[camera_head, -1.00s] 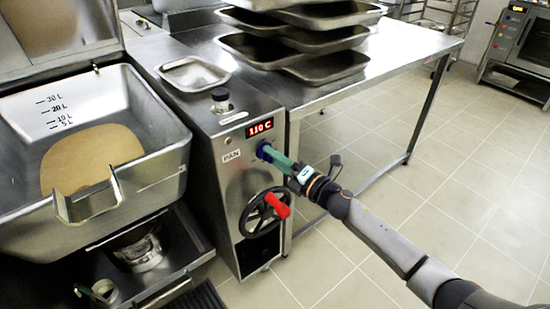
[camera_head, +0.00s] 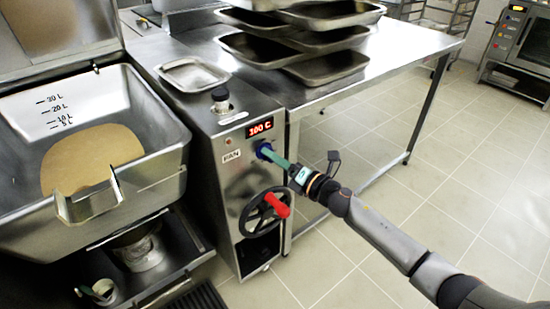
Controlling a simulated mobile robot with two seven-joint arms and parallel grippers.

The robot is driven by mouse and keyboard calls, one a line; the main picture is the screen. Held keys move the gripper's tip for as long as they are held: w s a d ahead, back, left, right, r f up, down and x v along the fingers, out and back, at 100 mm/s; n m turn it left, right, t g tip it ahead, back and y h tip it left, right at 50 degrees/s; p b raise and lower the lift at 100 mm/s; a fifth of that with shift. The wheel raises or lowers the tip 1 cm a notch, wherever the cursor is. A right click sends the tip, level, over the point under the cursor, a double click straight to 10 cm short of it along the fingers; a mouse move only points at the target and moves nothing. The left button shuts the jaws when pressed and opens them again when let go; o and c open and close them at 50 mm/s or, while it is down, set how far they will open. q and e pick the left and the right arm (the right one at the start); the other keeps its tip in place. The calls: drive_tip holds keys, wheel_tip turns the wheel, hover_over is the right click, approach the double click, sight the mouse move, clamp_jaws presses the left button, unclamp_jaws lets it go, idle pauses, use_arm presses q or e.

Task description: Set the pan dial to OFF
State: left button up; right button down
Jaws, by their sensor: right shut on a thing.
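The pan dial (camera_head: 263,150) is a blue knob on the front of the steel control column, below the red display (camera_head: 261,127). The display appears to read 300 C, though its first digit is hard to make out. A PAN label (camera_head: 231,157) is to its left. My right gripper (camera_head: 270,155), with green fingers, reaches in from the right and is shut on the dial. The fingers hide part of the dial, and I cannot read its markings. My left gripper is not in view.
A handwheel (camera_head: 262,216) with a red handle (camera_head: 276,204) sits just below the dial. The tilting pan (camera_head: 160,150) with level marks is at the left. Stacked trays (camera_head: 327,68) stand on the steel table (camera_head: 400,50) behind. The floor at the right is clear.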

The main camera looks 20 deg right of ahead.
drive_tip(key=shift+c, duration=1.7)
unclamp_jaws()
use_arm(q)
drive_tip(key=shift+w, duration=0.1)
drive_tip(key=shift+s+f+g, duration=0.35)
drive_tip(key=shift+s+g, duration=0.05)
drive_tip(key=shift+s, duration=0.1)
use_arm(e)
drive_tip(key=v, duration=1.2)
drive_tip(key=shift+s+d, duration=0.15)
drive_tip(key=shift+s, duration=0.05)
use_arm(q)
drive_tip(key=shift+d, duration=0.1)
